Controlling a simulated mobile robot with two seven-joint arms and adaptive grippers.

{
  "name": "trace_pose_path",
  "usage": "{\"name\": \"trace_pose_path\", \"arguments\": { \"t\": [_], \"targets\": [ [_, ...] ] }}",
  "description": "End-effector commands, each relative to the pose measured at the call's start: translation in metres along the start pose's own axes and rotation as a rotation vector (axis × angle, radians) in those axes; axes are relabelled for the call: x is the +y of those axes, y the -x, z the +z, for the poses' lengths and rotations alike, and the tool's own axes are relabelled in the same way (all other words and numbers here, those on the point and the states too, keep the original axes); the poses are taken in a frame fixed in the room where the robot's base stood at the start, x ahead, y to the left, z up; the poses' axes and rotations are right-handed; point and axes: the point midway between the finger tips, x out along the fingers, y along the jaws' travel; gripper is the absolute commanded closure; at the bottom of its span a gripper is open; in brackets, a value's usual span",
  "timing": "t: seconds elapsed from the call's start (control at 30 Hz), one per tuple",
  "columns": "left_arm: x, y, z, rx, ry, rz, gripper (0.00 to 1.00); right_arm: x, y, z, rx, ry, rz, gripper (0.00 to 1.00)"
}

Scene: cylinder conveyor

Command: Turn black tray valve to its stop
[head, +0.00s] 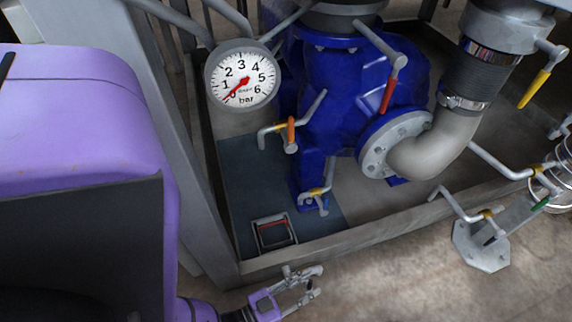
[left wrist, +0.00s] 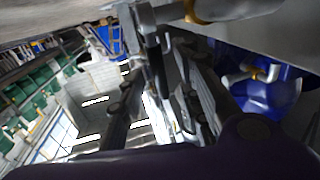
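My left gripper (head: 302,284) is low in the head view, just outside the front wall of the tray (head: 345,240). In the left wrist view its two dark fingers (left wrist: 160,100) stand apart. A grey pipe with a brass ring (left wrist: 200,12) crosses the top of that view. A dark lever (left wrist: 153,45) hangs from it, in line with the gap between the fingers; it looks like the black valve handle. I cannot tell whether the fingers touch it. In the head view I cannot make out a black handle. My right gripper is in neither view.
A blue pump (head: 335,105) stands in the tray, with a pressure gauge (head: 242,75) at its upper left. Other valves have orange (head: 291,135), red (head: 387,95), yellow (head: 534,88) and green (head: 540,203) handles. A grey post (head: 175,140) rises left of the tray. Bare floor (head: 400,285) lies in front.

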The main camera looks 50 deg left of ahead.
Motion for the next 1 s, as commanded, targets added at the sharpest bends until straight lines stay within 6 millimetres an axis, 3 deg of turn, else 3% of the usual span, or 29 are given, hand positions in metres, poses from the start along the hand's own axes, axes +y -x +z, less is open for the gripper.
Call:
{"name": "trace_pose_path", "arguments": {
  "t": [0.13,0.4,0.67,1.0],
  "targets": [
    [0.0001,-0.0119,-0.0001,0.001,-0.002,0.001,0.68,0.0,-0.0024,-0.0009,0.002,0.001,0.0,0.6],
    [0.0,-0.0135,0.0,-0.001,-0.001,0.001,0.68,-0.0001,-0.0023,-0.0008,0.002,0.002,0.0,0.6],
    [0.0,-0.0131,0.0001,-0.001,-0.001,0.001,1.0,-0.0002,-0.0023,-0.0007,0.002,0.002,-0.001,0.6],
    [-0.0001,-0.0129,0.0001,-0.002,-0.001,0.001,1.0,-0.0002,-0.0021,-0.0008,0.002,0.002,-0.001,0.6]
  ]
}}
